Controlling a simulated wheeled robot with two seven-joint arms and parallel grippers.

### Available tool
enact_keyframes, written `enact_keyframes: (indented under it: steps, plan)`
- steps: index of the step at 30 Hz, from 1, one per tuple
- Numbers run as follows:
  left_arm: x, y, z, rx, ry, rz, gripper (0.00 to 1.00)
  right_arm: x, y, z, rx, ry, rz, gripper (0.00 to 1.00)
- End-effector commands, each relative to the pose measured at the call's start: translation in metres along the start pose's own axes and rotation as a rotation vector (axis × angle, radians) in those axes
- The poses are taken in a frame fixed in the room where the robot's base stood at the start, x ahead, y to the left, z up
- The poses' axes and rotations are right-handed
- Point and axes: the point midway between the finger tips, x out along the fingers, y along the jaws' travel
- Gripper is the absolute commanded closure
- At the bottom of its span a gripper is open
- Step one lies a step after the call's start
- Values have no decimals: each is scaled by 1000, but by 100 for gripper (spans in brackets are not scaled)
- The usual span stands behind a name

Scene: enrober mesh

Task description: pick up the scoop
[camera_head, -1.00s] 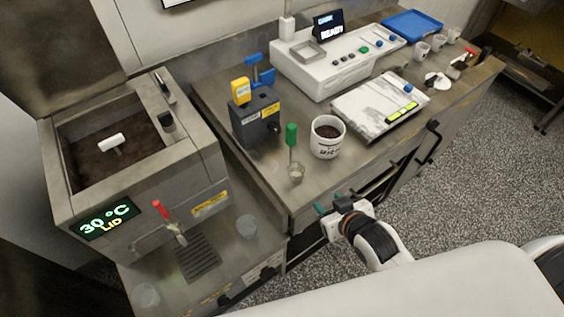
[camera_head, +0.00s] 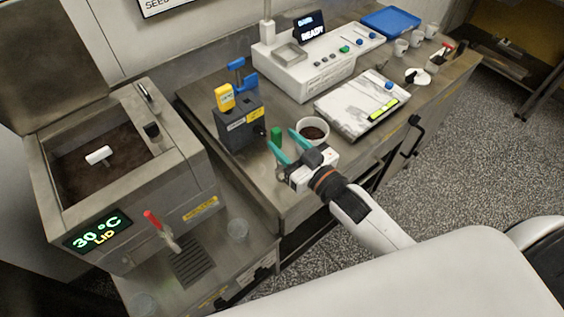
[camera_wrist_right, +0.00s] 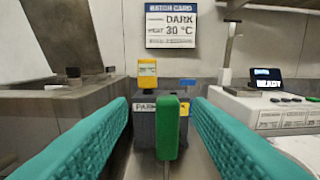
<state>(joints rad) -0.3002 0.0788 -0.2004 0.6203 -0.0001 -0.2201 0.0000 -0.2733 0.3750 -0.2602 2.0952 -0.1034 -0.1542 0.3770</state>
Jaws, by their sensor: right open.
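The scoop has an upright green handle (camera_head: 277,135) on the steel counter; its lower part is hidden behind my right gripper in the head view. In the right wrist view the green handle (camera_wrist_right: 167,127) stands upright between the two teal fingers, right of centre, with a thin shaft below it. My right gripper (camera_head: 280,139) is open, its fingertips at the handle, with gaps on both sides in the wrist view. I cannot tell exactly how far the handle reaches in between the fingers. My left gripper is not in view.
A white cup of dark contents (camera_head: 313,122) stands just behind my right gripper. A dark grey box (camera_head: 238,129) with yellow and blue tops is behind the scoop.

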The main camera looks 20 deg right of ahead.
Motion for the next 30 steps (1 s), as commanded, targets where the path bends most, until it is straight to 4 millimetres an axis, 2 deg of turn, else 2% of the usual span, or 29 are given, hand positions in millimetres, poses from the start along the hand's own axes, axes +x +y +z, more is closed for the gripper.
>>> enact_keyframes:
  steps: [5, 13, 22, 23, 30]
  plan:
    - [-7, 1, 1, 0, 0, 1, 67, 14, -2, -1, 1, 1, 0, 55]
    - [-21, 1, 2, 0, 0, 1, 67, 50, -7, -7, 0, 0, -1, 55]
    - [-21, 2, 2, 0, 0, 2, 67, 55, -7, -10, 1, 2, 0, 55]
    - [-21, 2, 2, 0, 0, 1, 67, 55, -7, -10, 1, 2, 0, 58]
    - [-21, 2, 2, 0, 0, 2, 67, 54, -7, -10, 0, 2, 0, 97]
